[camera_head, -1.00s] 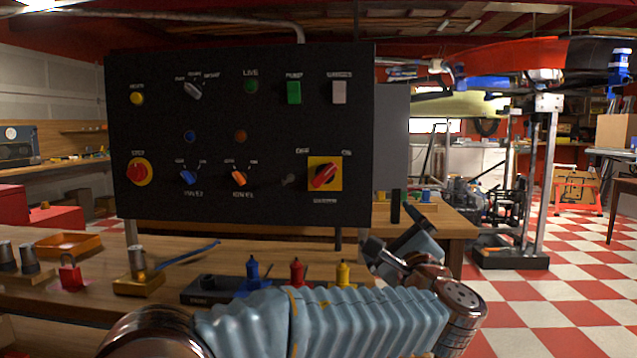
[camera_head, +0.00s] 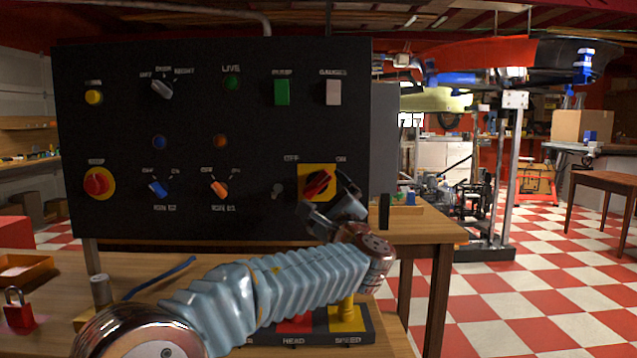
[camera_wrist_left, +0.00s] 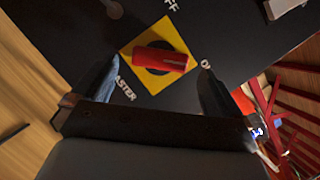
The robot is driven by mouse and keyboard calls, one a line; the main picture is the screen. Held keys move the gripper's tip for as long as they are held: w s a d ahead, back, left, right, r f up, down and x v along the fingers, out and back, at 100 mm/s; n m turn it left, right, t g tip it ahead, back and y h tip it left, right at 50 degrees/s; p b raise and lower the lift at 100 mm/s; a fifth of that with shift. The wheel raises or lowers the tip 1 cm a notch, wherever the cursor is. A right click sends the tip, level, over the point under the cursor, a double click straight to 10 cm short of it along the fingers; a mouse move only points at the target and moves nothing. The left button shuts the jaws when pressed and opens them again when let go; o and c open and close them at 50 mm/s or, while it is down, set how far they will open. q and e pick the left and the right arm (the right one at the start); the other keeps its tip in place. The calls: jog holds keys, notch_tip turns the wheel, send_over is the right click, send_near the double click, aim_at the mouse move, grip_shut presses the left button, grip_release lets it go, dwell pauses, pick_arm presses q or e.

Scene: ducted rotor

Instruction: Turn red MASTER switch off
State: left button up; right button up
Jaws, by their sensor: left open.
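The red MASTER switch (camera_head: 316,185) is a rotary knob on a yellow square plate at the lower right of the black panel. Its handle slants up to the right, toward the ON label. The switch also shows in the left wrist view (camera_wrist_left: 162,60), ahead of my gripper, with its handle pointing toward ON. My left gripper (camera_head: 328,208) is open and empty, just in front of and below the switch. In the left wrist view its fingers (camera_wrist_left: 156,88) stand apart on either side of the knob and do not appear to touch it. My right gripper is not in view.
The black panel (camera_head: 190,225) also bears a red stop button (camera_head: 98,182), an orange selector (camera_head: 219,188) and a blue selector (camera_head: 158,188). Below, a wooden bench (camera_head: 60,330) carries a red padlock (camera_head: 19,312) and a yellow-handled lever (camera_head: 347,315). The checkered floor at right is open.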

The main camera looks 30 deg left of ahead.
aim_at(318, 187)
pick_arm(q)
jog(key=shift+p+x, duration=0.35)
jog(key=shift+x, duration=1.5)
jog(key=c, duration=1)
